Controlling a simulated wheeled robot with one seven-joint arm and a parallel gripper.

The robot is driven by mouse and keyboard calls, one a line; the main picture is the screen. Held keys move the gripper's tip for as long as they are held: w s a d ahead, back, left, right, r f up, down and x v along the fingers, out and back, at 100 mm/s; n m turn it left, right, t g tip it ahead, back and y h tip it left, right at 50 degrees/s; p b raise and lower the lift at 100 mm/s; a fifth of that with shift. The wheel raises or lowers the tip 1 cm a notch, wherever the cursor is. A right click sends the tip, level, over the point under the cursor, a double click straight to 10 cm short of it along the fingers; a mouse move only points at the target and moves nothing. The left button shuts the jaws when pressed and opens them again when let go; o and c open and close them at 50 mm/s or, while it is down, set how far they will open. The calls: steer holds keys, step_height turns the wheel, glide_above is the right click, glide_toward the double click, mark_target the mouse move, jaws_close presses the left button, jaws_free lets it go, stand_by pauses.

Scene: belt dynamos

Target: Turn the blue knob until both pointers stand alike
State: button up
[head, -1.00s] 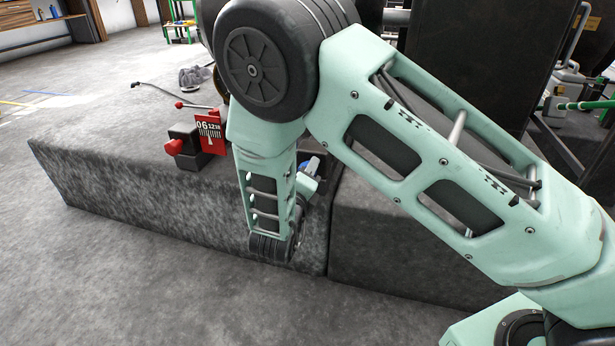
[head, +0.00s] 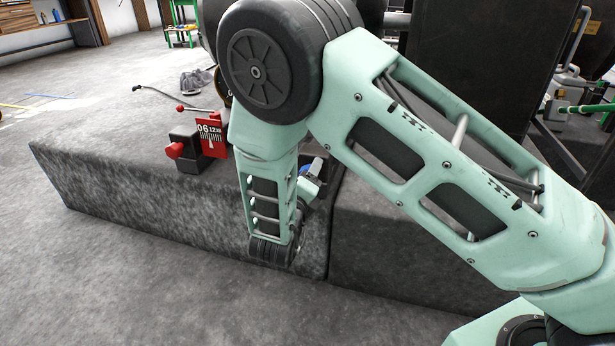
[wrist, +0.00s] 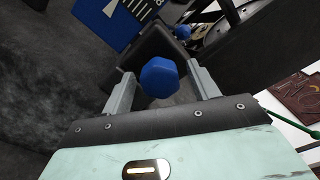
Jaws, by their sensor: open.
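The blue knob (wrist: 159,77) shows in the wrist view on a dark block (wrist: 152,45). My gripper (wrist: 162,80) is open, with one finger on each side of the knob; I cannot tell whether either finger touches it. A blue plate (wrist: 112,20) with a white pointer and scale marks is behind it at the upper left, partly cut off. In the head view a bit of blue (head: 316,166) shows behind my arm. The red plate (head: 211,138) there carries a white pointer and a scale with numbers. My arm hides most of the blue side.
A red knob (head: 174,150) sticks out of a black block beside the red plate. Dark machinery stands behind.

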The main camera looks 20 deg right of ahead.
steer(key=p+v, duration=0.5)
steer(key=v, duration=1.2)
steer(key=shift+p, duration=0.35)
steer(key=shift+a, duration=0.15)
